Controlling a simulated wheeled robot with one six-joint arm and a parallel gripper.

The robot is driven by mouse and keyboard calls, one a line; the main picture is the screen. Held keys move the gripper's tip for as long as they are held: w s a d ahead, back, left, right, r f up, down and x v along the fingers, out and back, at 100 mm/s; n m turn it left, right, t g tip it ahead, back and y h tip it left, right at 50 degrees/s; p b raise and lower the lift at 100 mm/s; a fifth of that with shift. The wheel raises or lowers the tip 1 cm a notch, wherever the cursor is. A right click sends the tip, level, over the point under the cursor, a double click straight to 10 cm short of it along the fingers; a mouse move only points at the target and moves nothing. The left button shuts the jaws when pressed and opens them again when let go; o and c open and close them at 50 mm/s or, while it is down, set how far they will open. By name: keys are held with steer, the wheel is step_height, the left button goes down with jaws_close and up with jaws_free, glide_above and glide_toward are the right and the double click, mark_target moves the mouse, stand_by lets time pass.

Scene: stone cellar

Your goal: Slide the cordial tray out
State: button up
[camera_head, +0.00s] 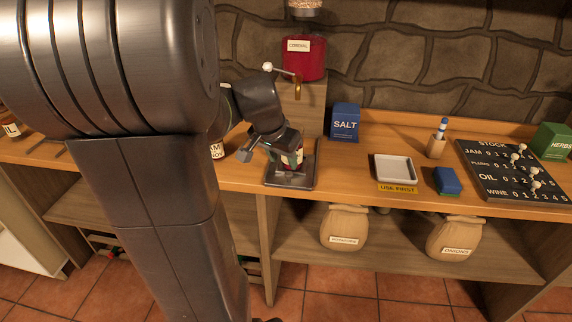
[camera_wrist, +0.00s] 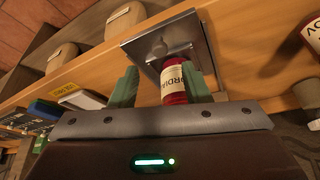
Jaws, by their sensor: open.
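The cordial tray (camera_head: 308,168) is a dark metal drip tray on the wooden counter, near its front edge, below the red cordial cask (camera_head: 303,58) and its brass tap. In the wrist view the tray (camera_wrist: 204,52) shows beyond my fingers, with a grey rounded knob-like part on it. A red bottle (camera_wrist: 175,88) labelled as cordial stands at the tray; its base contact is hidden. My gripper (camera_wrist: 159,68) is open, with its green fingers on either side of the bottle. Whether they touch it is unclear. In the head view my gripper (camera_head: 285,152) partly hides bottle and tray.
Right of the tray are a blue salt box (camera_head: 345,122), a shallow white tray (camera_head: 395,168) marked "USE FIRST", a blue sponge-like block (camera_head: 447,181) and a stock board (camera_head: 515,170). Labelled sacks (camera_head: 345,227) sit on the lower shelf. A labelled jar (camera_head: 217,150) stands left.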

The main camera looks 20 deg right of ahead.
mark_target(288, 172)
steer(key=v, duration=0.7)
steer(key=shift+r+p, duration=0.35)
steer(key=shift+p, duration=0.1)
steer(key=b+x, duration=0.2)
steer(key=x, duration=1.1)
steer(key=shift+f, duration=0.3)
steer(key=shift+w+d+f, duration=0.15)
steer(key=shift+f, duration=0.1)
steer(key=shift+w+d+r, duration=0.1)
steer(key=shift+w+d, duration=0.2)
steer(key=shift+w, duration=0.2)
steer(key=shift+s, duration=0.1)
